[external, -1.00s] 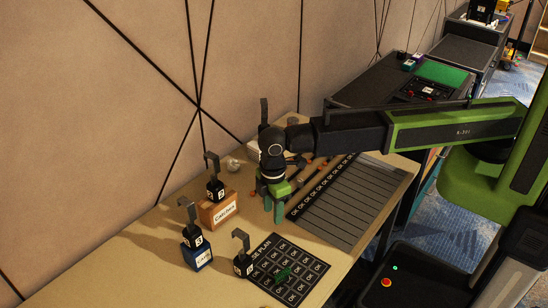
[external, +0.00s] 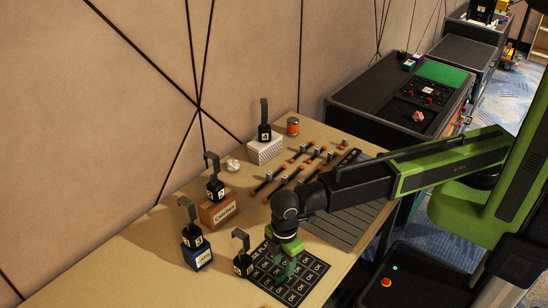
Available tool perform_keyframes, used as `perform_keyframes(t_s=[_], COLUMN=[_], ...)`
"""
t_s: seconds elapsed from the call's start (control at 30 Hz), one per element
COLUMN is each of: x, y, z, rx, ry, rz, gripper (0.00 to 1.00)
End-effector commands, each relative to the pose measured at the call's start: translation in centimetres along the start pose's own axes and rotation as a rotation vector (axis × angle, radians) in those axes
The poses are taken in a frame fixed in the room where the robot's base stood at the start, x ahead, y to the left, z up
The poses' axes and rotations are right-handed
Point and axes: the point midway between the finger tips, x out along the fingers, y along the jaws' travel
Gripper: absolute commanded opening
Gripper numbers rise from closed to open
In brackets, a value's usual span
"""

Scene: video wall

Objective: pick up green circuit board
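My gripper (external: 285,265) points down over the black mat (external: 307,284) printed with "OK" squares at the front of the table. Its green fingers are low over the mat, where a small dark green piece lay in the earlier view. That piece, which may be the green circuit board, is now hidden by or blended with the green fingers. I cannot tell whether the fingers touch it or how far apart they are.
Black hook stands numbered 3 (external: 192,236), 2 (external: 215,188) and 4 (external: 264,134) stand on boxes along the wall side. Another hook stand (external: 243,264) is close left of my gripper. Several orange-and-black tools (external: 290,172) lie behind. The table's near left is clear.

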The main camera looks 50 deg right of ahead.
Motion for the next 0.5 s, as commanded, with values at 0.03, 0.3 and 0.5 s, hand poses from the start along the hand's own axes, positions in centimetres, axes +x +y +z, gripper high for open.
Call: perform_keyframes(t_s=[0.03,0.3,0.5], x=[1.8,2.3,5.5], y=[0.0,0.0,0.0], z=[0.0,0.0,-0.2], rx=[0.0,0.0,0.0], ry=[0.0,0.0,0.0], rz=[0.0,0.0,0.0], gripper=[0.4,0.4,0.4])
